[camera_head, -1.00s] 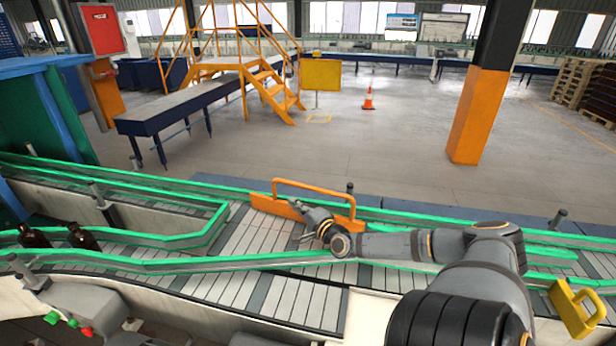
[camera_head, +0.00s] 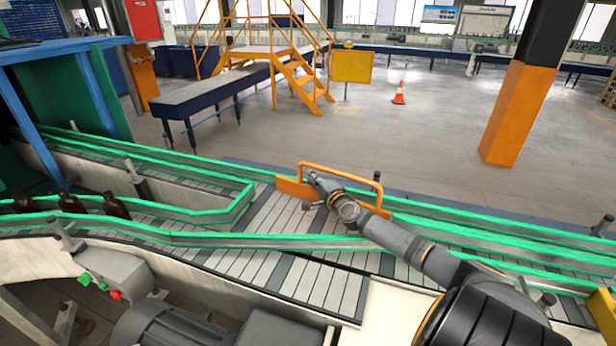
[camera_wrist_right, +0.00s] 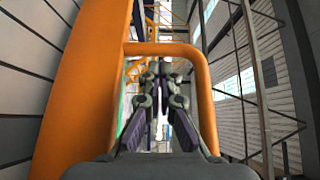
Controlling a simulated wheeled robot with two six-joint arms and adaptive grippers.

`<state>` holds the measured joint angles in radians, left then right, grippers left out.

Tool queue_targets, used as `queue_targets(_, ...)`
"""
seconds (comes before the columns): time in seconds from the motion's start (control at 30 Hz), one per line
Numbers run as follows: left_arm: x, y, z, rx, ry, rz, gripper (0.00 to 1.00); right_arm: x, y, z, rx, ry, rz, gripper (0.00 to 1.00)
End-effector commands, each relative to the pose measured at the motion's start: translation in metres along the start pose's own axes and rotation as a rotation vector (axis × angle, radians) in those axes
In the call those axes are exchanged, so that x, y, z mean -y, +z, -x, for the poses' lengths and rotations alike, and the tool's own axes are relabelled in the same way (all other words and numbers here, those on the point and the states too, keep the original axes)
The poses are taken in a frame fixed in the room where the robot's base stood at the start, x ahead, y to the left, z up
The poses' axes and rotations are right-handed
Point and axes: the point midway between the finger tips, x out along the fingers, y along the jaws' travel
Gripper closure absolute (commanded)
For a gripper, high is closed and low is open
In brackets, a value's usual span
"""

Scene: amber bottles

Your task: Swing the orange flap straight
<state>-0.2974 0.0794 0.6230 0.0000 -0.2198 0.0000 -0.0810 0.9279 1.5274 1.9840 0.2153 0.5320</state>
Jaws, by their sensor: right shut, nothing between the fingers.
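The orange flap (camera_head: 290,187) is a flat plate with a looped handle (camera_head: 340,171), at the far green rail of the conveyor. It runs nearly along that rail, slightly angled. My right gripper (camera_head: 313,190) is at the flap's near side, toward its left end. In the right wrist view the flap plate (camera_wrist_right: 85,85) fills the left, and the handle (camera_wrist_right: 203,95) arches over and right of the gripper (camera_wrist_right: 160,72). The fingers are shut and empty; whether they touch the flap is unclear. My left gripper is not in view.
Brown bottles (camera_head: 70,203) stand in the lane at the left between green rails (camera_head: 200,213). The slatted conveyor (camera_head: 275,225) in front of the flap is bare. A grey motor (camera_head: 165,325) sits below the near edge.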

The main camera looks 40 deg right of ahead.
Motion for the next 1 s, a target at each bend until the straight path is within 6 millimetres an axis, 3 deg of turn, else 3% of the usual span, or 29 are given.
queue_targets(0.2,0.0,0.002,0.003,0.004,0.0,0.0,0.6,0.0,-0.001,-0.018,-0.002,0.001,0.0,1.0)
queue_targets(0.6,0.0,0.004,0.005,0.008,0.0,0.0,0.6,0.001,0.001,-0.019,0.0,0.002,0.002,1.0)
queue_targets(0.77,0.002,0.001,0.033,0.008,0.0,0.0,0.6,0.006,0.022,-0.006,0.005,0.005,0.0,1.0)
queue_targets(0.9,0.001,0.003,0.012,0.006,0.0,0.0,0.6,-0.005,0.041,0.009,0.076,0.0,0.01,1.0)
queue_targets(1.0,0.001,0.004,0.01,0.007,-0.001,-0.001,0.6,-0.003,0.048,0.014,0.107,0.002,0.005,1.0)
